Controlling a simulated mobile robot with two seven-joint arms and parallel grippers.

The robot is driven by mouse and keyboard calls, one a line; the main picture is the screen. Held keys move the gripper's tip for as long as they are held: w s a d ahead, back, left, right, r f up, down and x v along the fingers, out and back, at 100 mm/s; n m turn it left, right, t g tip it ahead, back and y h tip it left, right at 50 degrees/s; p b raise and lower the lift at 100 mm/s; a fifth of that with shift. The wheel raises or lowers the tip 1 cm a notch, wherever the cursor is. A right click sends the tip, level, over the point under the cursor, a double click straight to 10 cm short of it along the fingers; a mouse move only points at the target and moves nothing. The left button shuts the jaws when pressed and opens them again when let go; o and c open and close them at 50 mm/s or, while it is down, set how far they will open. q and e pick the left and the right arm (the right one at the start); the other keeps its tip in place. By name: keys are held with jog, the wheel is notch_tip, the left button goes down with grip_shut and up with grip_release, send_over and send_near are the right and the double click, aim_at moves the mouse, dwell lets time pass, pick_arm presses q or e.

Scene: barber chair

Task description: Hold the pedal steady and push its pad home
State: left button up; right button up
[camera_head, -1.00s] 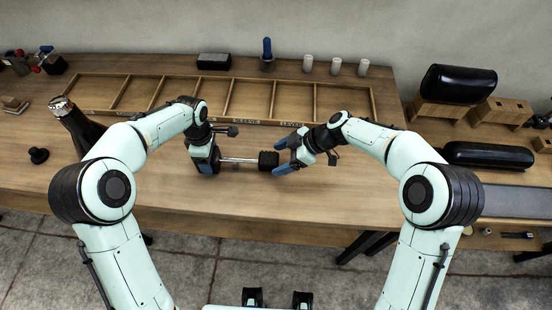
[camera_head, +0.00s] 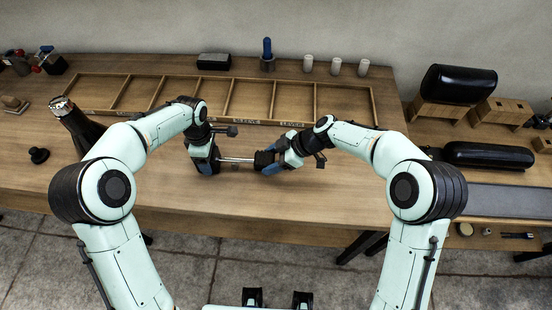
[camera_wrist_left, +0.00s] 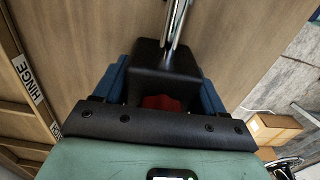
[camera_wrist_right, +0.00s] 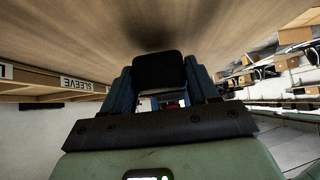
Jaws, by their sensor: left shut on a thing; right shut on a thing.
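The pedal lies level above the front middle of the bench, with a bright metal rod (camera_head: 236,160) running left to right. Its black left end (camera_wrist_left: 165,72) sits between the blue fingers of my left gripper (camera_head: 206,164), which is shut on it. Its black ribbed pad (camera_head: 263,161) is at the rod's right end. My right gripper (camera_head: 276,163) is shut on the pad from the right. In the right wrist view the pad's flat end (camera_wrist_right: 160,72) shows between the blue fingers. The joint between pad and rod is too small to judge.
A compartmented wooden tray (camera_head: 228,117) lies behind the grippers. White cylinders (camera_head: 336,67) stand at the back. Black cushions (camera_head: 487,154) lie at the right. The bench front is clear.

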pick_arm(q)
jog(key=shift+d, duration=0.15)
pick_arm(e)
jog(key=shift+a, duration=1.2)
jog(key=o, duration=1.4)
jog(key=shift+r, duration=0.1)
jog(key=shift+o, duration=0.2)
jog(key=shift+d, duration=0.1)
jog(key=shift+d+r, duration=0.15)
jog(key=shift+d, duration=0.05)
jog(key=v, duration=1.1)
jog(key=shift+d+r, duration=0.15)
pick_arm(q)
jog(key=o, duration=1.6)
